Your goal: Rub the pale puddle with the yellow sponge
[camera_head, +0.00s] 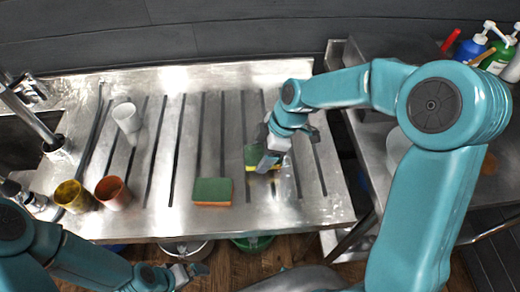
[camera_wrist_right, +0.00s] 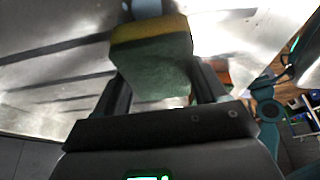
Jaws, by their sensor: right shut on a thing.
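The yellow sponge (camera_head: 252,156), with a green layer, is between the fingers of my right gripper (camera_head: 268,160), over the right part of the grooved steel drainboard. In the right wrist view the sponge (camera_wrist_right: 152,58) shows a yellow band above a large green face, between the two dark fingers. A faint, glossy pale patch, seemingly the puddle (camera_head: 287,186), lies just right of and below the gripper; its edges are hard to tell. I cannot tell whether the sponge touches it. My left gripper (camera_head: 188,271) is low, in front of the drainboard; its jaw opening is unclear.
A second green sponge with an orange underside (camera_head: 212,192) lies left of my right gripper. A white cup (camera_head: 127,117), an amber cup (camera_head: 72,196) and an orange cup (camera_head: 112,192) stand on the left. A tap (camera_head: 40,125) is far left. Bottles (camera_head: 470,48) stand at the right.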

